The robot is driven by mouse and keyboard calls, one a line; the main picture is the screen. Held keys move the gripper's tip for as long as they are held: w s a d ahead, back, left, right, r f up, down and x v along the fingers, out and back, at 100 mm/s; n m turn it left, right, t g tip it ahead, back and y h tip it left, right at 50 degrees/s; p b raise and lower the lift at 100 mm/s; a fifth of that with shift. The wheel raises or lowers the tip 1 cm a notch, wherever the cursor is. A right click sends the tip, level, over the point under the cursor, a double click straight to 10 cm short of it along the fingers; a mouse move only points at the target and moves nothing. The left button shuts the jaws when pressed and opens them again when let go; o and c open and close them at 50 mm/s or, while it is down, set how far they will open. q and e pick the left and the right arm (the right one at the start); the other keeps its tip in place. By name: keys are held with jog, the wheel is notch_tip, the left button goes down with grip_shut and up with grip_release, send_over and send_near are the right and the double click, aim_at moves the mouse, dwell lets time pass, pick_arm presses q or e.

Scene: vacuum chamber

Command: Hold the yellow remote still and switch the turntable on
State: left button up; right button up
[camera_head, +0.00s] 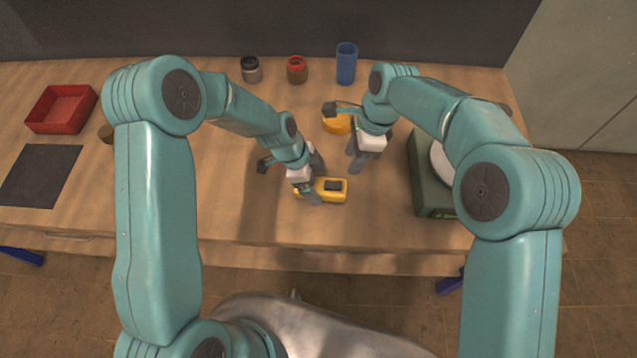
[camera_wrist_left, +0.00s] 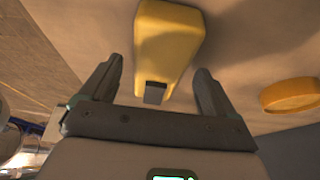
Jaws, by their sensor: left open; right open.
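The yellow remote (camera_head: 338,197) lies on the wooden table near the front edge, a dark patch on its top. My left gripper (camera_head: 317,178) is open at the remote's left end. In the left wrist view the remote (camera_wrist_left: 168,40) lies ahead of and between the open fingers (camera_wrist_left: 160,78), with visible gaps either side. My right gripper (camera_head: 356,157) is open and empty, behind and right of the remote. The turntable (camera_head: 423,178), a dark green box with a white disc, stands at the right. My right arm hides part of it, and I cannot make out its switch.
A round orange-yellow thing (camera_head: 336,125) lies behind the remote, near my right gripper. A blue cup (camera_head: 346,64), a red-topped jar (camera_head: 297,70) and a grey jar (camera_head: 251,70) stand at the back. A red tray (camera_head: 62,109) and dark mat (camera_head: 40,176) are left.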

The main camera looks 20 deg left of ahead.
pick_arm(q)
jog(key=shift+x, duration=0.8)
jog(key=shift+f, duration=0.1)
